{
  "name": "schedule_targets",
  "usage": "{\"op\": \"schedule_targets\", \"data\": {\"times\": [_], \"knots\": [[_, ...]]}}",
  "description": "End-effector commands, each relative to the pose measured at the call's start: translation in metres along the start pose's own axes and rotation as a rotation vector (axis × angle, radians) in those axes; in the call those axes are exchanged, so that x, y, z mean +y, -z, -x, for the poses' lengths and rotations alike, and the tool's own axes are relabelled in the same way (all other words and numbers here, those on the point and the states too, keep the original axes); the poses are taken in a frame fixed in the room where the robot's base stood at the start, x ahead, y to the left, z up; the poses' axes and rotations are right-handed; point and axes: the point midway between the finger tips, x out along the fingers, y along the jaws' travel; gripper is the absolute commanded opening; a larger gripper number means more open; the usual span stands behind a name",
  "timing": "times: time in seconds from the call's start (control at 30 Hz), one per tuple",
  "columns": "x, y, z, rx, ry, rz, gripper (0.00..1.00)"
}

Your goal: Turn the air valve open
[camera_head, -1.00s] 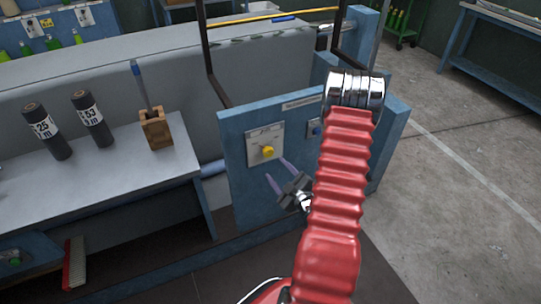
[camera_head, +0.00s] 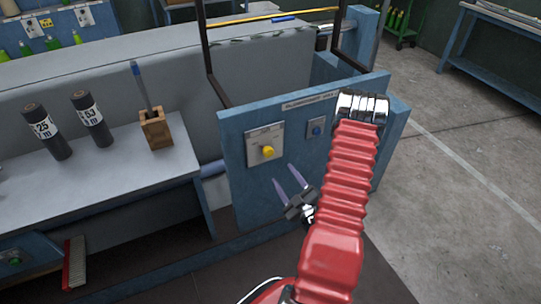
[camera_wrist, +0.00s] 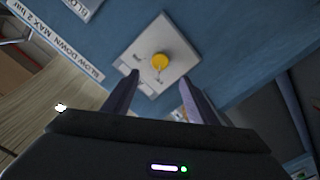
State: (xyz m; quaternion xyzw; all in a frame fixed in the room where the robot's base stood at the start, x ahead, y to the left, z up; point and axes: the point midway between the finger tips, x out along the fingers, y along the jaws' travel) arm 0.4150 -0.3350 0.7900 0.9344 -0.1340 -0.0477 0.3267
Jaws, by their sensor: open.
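The air valve is a yellow knob (camera_head: 267,151) on a pale square plate (camera_head: 254,142), fixed to the front of a blue panel (camera_head: 240,193). In the wrist view the knob (camera_wrist: 159,62) sits beyond my fingertips, roughly between them in the picture. My gripper (camera_head: 287,173) is open and empty, below and a little right of the knob in the head view. Its two fingers (camera_wrist: 157,85) are spread apart and do not touch the knob. Small marks on the plate are too blurred to read.
A small plate with a blue button (camera_head: 316,128) is right of the valve. Dark upright bars (camera_head: 208,55) rise behind the panel. A grey bench (camera_head: 105,165) on the left bears two dark cylinders (camera_head: 97,120) and a wooden holder (camera_head: 156,130). Open floor (camera_head: 455,180) lies right.

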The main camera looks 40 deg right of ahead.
Motion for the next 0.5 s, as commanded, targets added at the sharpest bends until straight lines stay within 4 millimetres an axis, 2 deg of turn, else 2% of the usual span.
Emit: {"op": "schedule_targets", "data": {"times": [0.5], "knots": [[0.0,0.002,-0.076,0.004,0.0,0.002,0.52]]}}
